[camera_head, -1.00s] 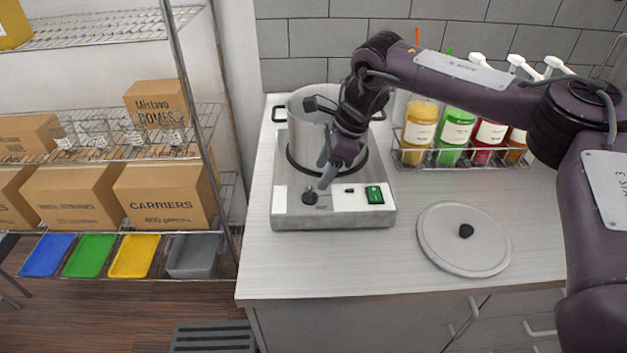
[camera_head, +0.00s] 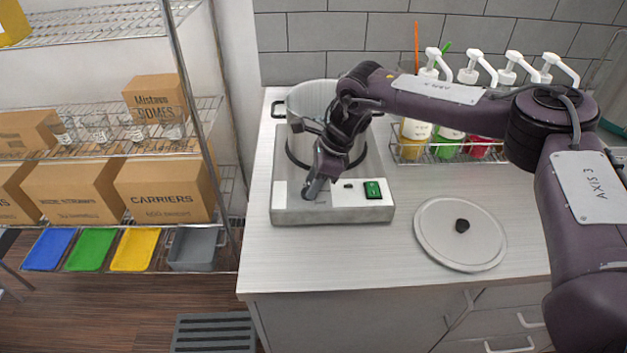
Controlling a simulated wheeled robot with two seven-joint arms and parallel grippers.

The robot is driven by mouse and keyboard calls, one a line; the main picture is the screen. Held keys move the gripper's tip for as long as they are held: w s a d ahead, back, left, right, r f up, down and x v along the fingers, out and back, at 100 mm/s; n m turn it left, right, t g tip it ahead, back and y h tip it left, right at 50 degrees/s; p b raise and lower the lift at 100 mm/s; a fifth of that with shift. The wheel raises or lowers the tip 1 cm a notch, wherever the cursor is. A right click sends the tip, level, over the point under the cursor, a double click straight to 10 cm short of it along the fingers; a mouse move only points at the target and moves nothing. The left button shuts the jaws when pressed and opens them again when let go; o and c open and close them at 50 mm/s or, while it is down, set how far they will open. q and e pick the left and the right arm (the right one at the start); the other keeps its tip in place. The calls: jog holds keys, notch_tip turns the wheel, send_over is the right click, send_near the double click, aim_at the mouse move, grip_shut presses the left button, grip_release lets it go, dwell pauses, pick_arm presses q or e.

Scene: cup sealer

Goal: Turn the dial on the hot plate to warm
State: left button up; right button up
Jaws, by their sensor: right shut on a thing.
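The hot plate (camera_head: 290,214) stands on the counter with a large metal pot (camera_head: 311,101) on it. Its front panel has a dark dial at the left, mostly hidden now behind my right gripper, and a green switch (camera_head: 373,189) at the right. My right gripper (camera_head: 310,191) points down at the panel and is shut on the dial. The dial's setting cannot be read. My left gripper is not in view.
A round pot lid (camera_head: 460,235) with a black knob lies on the counter to the right. Pump bottles (camera_head: 415,136) stand in a wire rack behind my right arm. A wire shelf with boxes (camera_head: 166,191) stands at the left. The front counter is clear.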

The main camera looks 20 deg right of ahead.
jog(key=shift+c, duration=0.5)
jog(key=shift+m, duration=0.4)
jog(key=m, duration=0.1)
jog(key=m+t+b, duration=0.1)
jog(key=m, duration=0.1)
jog(key=shift+s+a, duration=0.1)
jog(key=shift+s, duration=0.1)
jog(key=m, duration=0.1)
jog(key=m+t+h+b, duration=0.1)
jog(key=m, duration=0.1)
jog(key=shift+s+a+m, duration=0.1)
jog(key=shift+a+m, duration=0.05)
jog(key=shift+m, duration=0.15)
jog(key=m, duration=0.1)
jog(key=m+t+h, duration=0.1)
jog(key=m, duration=0.1)
jog(key=shift+a+r+h, duration=0.15)
jog(key=shift+h, duration=0.15)
jog(key=shift+a+m+h+p, duration=0.1)
jog(key=shift+m+h+p, duration=0.4)
jog(key=shift+m, duration=1.2)
jog(key=o, duration=1)
jog(key=shift+s, duration=0.1)
